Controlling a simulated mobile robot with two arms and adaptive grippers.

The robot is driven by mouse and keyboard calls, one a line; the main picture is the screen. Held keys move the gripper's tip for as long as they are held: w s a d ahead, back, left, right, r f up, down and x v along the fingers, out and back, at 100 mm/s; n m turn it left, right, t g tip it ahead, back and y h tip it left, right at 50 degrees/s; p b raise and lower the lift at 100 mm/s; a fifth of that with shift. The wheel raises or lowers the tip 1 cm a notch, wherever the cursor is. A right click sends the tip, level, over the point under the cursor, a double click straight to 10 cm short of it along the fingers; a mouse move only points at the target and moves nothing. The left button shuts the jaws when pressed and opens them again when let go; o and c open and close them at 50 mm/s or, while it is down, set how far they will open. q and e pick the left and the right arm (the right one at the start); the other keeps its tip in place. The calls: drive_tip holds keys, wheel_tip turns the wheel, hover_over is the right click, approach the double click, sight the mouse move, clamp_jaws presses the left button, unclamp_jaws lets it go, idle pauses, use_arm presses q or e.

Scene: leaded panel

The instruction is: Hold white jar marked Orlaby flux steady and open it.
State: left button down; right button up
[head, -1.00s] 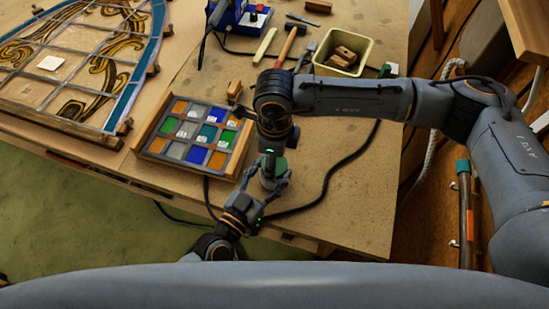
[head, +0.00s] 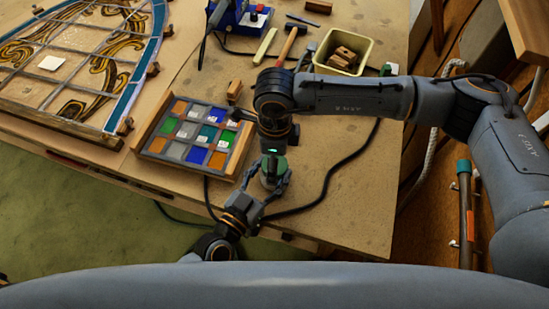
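The small jar (head: 268,182) stands near the table's front edge, with a green lid or top showing. Its label cannot be read, and arms hide much of it. My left gripper (head: 268,181) reaches up from the front with a finger on each side of the jar. Whether both fingers press on it is not clear. My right gripper (head: 272,158) points down from above, right over the jar's top. Its fingers are mostly hidden behind its own wrist, so their opening and any contact with the lid do not show.
A wooden tray of coloured glass squares (head: 150,150) lies just left of the jar. A black cable (head: 335,172) runs on the table (head: 350,215) at its right. A cream bin of wood blocks (head: 366,52), a hammer (head: 288,45) and a leaded panel (head: 112,80) are farther back.

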wheel_tip(320, 180, up, 4)
drive_tip(key=shift+r, duration=0.15)
drive_tip(key=shift+c, duration=0.4)
wheel_tip(320, 180, up, 3)
drive_tip(key=m, duration=0.6)
drive_tip(key=shift+m, duration=0.4)
drive_tip(key=shift+s+f, duration=0.1)
drive_tip(key=shift+f, duration=3.75)
drive_tip(key=c, duration=1.2)
drive_tip(key=n, duration=0.6)
drive_tip(key=shift+n, duration=0.3)
